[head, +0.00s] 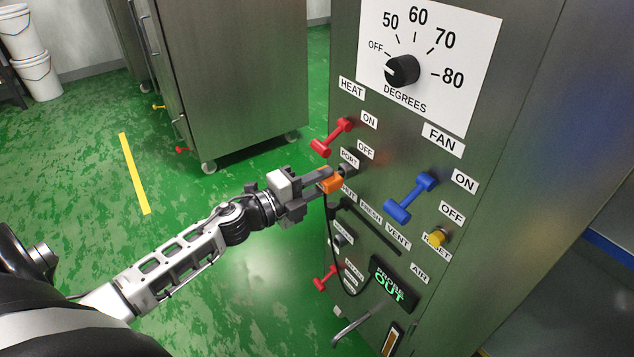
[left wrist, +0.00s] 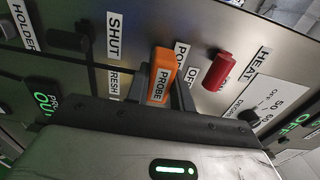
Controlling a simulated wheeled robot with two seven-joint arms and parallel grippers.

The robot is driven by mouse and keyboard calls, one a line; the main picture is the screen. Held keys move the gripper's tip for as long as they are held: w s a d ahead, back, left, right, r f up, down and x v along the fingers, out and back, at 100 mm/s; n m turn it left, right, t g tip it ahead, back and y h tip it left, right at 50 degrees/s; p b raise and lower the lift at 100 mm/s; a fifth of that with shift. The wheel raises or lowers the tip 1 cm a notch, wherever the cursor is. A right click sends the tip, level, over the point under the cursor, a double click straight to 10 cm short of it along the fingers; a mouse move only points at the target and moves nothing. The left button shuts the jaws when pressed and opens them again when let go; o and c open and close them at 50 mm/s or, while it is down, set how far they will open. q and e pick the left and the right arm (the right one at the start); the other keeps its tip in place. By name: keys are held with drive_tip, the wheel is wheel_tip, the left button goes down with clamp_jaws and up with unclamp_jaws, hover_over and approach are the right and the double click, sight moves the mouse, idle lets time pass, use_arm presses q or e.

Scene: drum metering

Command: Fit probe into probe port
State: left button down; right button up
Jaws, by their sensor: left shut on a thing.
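The orange probe (head: 331,183) is in my left gripper (head: 326,176), which is shut on it at the front of the steel cabinet. A dark cable hangs from the probe. In the left wrist view the probe (left wrist: 165,72) carries a PROBE label and stands between the two dark fingers. The probe port (head: 346,170) shows as a dark fitting just below the PORT label (head: 349,158), right beside the probe's far end. I cannot tell whether the tip is in the port. The display (head: 390,284) reads PROBE OUT in green. My right gripper is not in view.
A red HEAT lever (head: 332,137) is just above the gripper, and a blue FAN lever (head: 411,198) is to the right. A vent slider slot (head: 375,228) and a yellow reset button (head: 437,238) lie lower.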

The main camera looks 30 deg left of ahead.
use_arm(q)
drive_tip(key=shift+w+d, duration=0.25)
drive_tip(key=shift+w, duration=0.4)
drive_tip(key=c, duration=1.1)
unclamp_jaws()
drive_tip(key=v, duration=1.6)
drive_tip(key=shift+d, duration=0.1)
